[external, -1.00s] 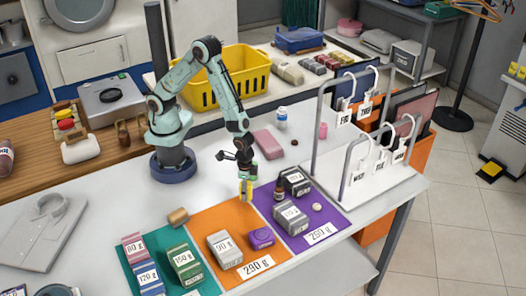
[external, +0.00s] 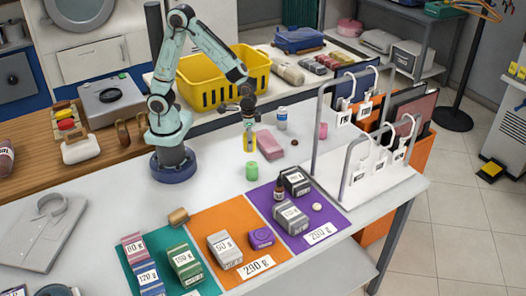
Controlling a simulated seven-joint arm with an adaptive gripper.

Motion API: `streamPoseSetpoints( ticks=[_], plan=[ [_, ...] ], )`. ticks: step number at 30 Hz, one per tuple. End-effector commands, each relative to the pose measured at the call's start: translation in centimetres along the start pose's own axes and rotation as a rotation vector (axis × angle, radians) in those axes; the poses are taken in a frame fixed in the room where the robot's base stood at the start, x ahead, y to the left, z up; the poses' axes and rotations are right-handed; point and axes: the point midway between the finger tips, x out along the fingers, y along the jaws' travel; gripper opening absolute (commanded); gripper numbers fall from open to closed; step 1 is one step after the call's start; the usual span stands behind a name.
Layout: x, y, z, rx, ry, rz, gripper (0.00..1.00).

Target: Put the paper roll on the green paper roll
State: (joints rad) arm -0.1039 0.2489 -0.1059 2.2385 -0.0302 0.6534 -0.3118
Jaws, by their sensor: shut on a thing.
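My gripper (external: 249,132) points down, shut on a small yellow paper roll (external: 249,144). The yellow roll hangs upright, with its lower end showing below the fingers. A green paper roll (external: 252,171) stands upright on the white table, just below the held roll in the picture. A gap shows between the two, and they are apart. The exact height of the held roll above the table is hard to tell.
A pink block (external: 269,144) lies close to the right of my gripper. A tan roll (external: 178,216) lies near the coloured mats (external: 207,211) in front.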

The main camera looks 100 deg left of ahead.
Motion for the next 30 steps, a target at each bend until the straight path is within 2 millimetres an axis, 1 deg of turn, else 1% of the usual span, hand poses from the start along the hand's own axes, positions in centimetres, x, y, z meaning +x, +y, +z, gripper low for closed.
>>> streamPoseSetpoints(
  ticks=[1, 2, 5, 7, 11, 15, 18, 30],
  plan=[
    [-0.2, -0.8, -0.4, -0.030, 0.002, 0.001, 0.08],
    [-0.1, -1.2, -0.5, -0.043, 0.000, 0.001, 0.08],
    [1.3, -1.7, -0.6, -0.063, -0.005, 0.000, 0.08],
    [2.6, -1.8, -0.6, -0.064, -0.007, -0.001, 0.08],
    [4.1, -1.7, -0.6, -0.062, -0.004, 0.001, 0.08],
    [6.3, -1.7, -0.6, -0.062, -0.005, 0.001, 0.08],
    [7.4, -1.7, -0.6, -0.062, -0.003, 0.000, 0.08],
    [7.9, -1.7, -0.7, -0.062, -0.001, 0.001, 0.08]
  ],
)
